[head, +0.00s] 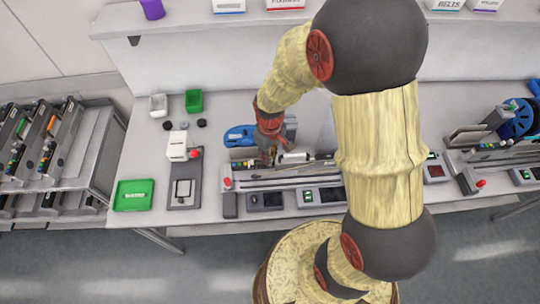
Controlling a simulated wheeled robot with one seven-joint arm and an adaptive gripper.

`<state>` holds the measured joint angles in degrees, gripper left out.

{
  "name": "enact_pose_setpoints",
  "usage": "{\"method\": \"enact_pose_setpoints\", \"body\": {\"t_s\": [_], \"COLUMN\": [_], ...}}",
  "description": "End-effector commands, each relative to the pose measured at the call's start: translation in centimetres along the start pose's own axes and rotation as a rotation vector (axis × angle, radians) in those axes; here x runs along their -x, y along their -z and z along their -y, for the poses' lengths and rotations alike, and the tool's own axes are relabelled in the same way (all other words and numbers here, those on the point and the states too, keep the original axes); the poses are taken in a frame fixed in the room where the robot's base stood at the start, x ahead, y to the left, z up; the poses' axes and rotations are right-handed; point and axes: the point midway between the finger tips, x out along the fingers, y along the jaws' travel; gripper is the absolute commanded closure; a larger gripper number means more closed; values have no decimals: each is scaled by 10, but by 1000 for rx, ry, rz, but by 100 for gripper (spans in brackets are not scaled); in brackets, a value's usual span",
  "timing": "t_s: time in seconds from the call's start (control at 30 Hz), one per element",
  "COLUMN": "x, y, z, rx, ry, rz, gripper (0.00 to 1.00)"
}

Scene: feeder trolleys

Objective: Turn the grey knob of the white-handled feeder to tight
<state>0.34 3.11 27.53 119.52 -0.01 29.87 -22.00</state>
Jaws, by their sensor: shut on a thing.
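The feeder (275,181) lies across the bench in the middle of the head view, with a white handle (293,158) on its upper side. My gripper (269,154) points down onto the feeder just left of the white handle. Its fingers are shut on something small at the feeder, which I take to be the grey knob. The knob itself is hidden by the fingers and too small to make out. How far it is turned cannot be seen. A blue reel (239,136) is just left of my gripper.
A green tray (133,195), a grey stand with a red button (195,153) and small bins (194,101) are at the left of the bench. A trolley of feeders (45,140) stands far left. More feeders and a blue reel (514,118) are at right. My arm covers the centre-right.

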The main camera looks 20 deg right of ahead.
Motion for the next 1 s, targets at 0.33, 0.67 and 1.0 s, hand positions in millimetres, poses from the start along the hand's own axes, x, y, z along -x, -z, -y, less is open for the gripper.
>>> {"method": "enact_pose_setpoints", "body": {"t_s": [0.33, 0.67, 1.0], "x": [1, 1, 1], "y": [1, 1, 1], "z": [0, 0, 0], "rx": [-280, -426, -460], "ry": [0, 0, 0], "rz": [-2, -2, -3], "gripper": [100, 100, 100]}}
